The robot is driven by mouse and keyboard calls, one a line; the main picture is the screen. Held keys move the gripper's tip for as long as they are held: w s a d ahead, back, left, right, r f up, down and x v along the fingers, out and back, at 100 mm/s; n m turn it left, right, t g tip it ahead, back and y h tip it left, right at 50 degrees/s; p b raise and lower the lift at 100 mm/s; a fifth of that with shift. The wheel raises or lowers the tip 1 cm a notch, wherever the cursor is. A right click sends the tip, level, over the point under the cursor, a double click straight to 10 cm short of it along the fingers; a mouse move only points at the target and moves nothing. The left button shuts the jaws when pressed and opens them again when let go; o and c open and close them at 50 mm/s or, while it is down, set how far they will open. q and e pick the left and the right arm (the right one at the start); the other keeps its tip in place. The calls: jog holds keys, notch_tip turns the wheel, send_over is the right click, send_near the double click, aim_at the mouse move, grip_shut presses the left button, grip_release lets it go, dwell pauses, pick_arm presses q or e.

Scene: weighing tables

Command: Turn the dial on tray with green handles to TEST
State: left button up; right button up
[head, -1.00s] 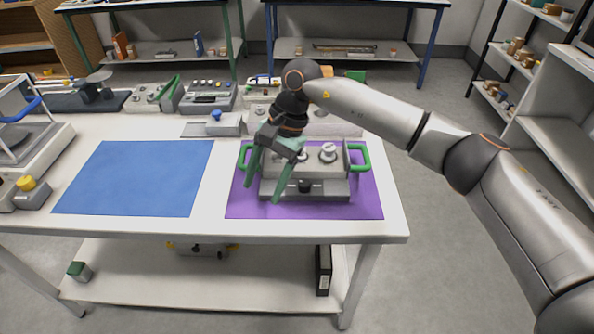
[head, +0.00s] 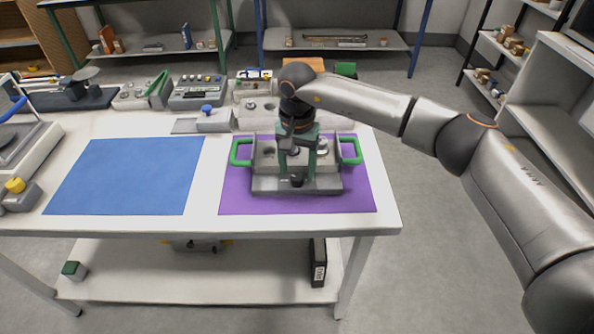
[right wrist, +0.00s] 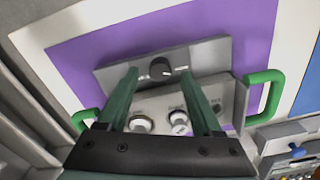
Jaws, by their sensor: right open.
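The grey tray with green handles (head: 262,186) stands on the purple mat (head: 236,203). Its black dial (head: 297,181) is on the low front panel; in the right wrist view the dial (right wrist: 160,68) shows a light pointer mark, but lettering around it is too small to read. My right gripper (head: 298,178) points down over the front of the tray. Its green fingers are open, one on each side of the dial as seen from both views; I cannot tell whether they touch it. Two pale knobs (right wrist: 140,124) sit behind the dial. My left gripper is not in view.
A blue mat (head: 125,175) lies bare to the left. A grey device with a blue knob (head: 206,115) stands behind the tray, with several instruments along the table's back. A small box with a yellow knob (head: 18,190) stands at the far left.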

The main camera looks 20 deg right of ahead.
jog(key=shift+f, duration=0.9)
jog(key=shift+c, duration=0.2)
grip_shut()
